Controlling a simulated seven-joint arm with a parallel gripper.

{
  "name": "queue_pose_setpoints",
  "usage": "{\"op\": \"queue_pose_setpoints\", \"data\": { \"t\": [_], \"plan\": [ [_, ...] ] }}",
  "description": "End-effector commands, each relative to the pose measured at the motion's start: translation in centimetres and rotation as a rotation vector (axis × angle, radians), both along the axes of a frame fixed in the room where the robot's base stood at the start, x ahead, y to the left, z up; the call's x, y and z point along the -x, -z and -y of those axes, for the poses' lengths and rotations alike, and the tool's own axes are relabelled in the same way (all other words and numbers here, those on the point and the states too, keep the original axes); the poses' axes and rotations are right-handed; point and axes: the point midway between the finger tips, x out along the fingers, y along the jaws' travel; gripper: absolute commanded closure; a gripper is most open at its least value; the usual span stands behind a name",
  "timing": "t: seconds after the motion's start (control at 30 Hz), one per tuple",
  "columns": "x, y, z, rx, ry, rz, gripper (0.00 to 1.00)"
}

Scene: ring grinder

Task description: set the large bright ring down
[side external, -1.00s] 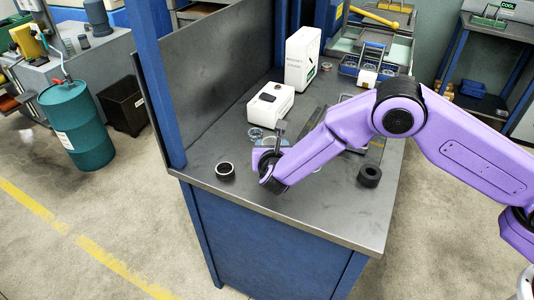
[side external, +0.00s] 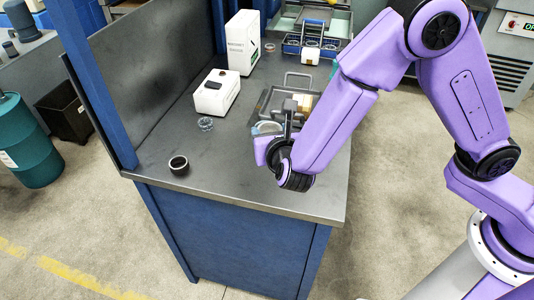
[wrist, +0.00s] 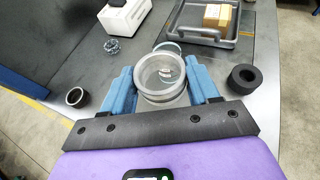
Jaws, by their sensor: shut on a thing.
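My gripper (wrist: 164,85) has its two blue fingers shut on the large bright ring (wrist: 151,86), one finger on each side. The ring is clear and shiny, and I look down through it in the wrist view. A thin pale circular outline shows just beyond it, partly hidden by it. In the side external view my gripper (side external: 272,136) is over the bench near its right side, and a pale ring shape (side external: 267,127) shows beside it. I cannot tell whether the held ring touches the bench.
A dark ring with a bright inside (side external: 178,165) stands on the bench (side external: 235,175) at front left. A small glass ring (side external: 205,124) lies near the white device (side external: 217,92). A black ring (wrist: 243,78) is right of my gripper. A tray with a box (wrist: 216,16) lies beyond.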

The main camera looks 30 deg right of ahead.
Motion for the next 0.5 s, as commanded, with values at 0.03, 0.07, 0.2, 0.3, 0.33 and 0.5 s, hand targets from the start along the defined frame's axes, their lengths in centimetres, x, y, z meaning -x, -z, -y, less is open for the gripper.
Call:
{"op": "queue_pose_setpoints", "data": {
  "t": [0.03, 0.07, 0.2, 0.3, 0.33, 0.5],
  "plan": [
    [1.7, 0.1, 0.2, 0.005, 0.003, 0.000, 0.77],
    [2.7, 0.2, 0.5, 0.005, 0.012, -0.001, 0.77],
    [7.5, 0.4, 2.5, 0.005, 0.058, 0.001, 0.77],
    [10.2, 0.2, 4.3, 0.004, 0.091, 0.002, 0.77],
    [10.8, 0.1, 4.8, 0.004, 0.101, 0.002, 0.77],
    [13.3, -0.5, 7.1, 0.001, 0.137, 0.002, 0.77]
  ]
}}
